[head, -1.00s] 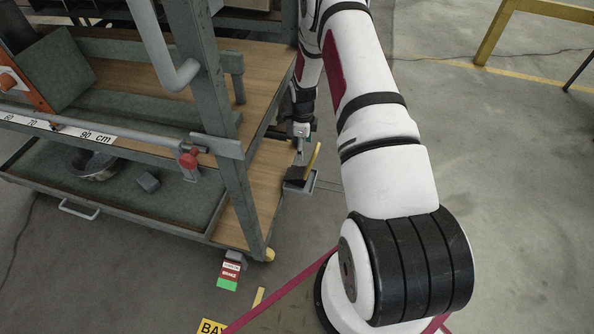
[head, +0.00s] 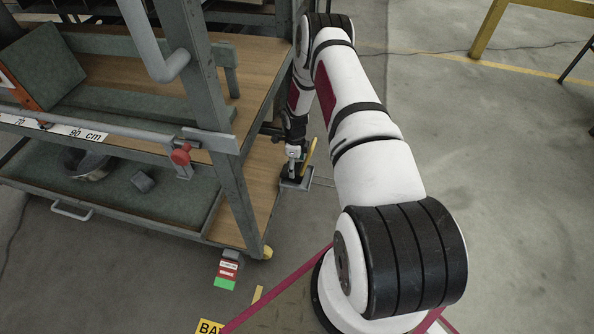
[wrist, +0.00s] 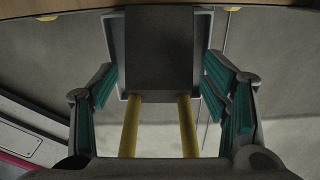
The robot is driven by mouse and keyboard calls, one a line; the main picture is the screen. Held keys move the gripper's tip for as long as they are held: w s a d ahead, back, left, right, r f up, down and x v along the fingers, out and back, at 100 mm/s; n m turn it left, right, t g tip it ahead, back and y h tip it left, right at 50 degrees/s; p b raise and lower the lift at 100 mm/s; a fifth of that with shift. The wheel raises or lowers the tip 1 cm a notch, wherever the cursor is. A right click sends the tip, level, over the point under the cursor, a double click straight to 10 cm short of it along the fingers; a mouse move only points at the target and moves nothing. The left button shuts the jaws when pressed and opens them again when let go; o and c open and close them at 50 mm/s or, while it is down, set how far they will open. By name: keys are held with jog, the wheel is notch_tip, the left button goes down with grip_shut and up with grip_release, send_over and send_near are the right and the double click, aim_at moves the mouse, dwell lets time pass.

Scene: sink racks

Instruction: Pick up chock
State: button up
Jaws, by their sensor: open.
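The chock (head: 290,174) looks like a dark block with a yellow handle (head: 310,150). It sits in a small grey tray (head: 303,184) beside the cart's right end. In the wrist view the dark block (wrist: 158,45) is upper centre, with two yellow bars (wrist: 188,130) running from it toward me. My gripper (head: 292,160) is at the chock in the head view and partly covers it. In the wrist view my gripper (wrist: 158,88) is open, its teal pads left and right of the block, with visible gaps. Contact cannot be told.
The grey cart (head: 235,185) with wooden shelves stands close left of my gripper. The floor (head: 500,200) right of my arm is clear.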

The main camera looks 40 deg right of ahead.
notch_tip(320, 180, down, 5)
jog(key=shift+r+b, duration=0.1)
jog(key=shift+b, duration=0.55)
jog(key=shift+r, duration=0.1)
grip_shut()
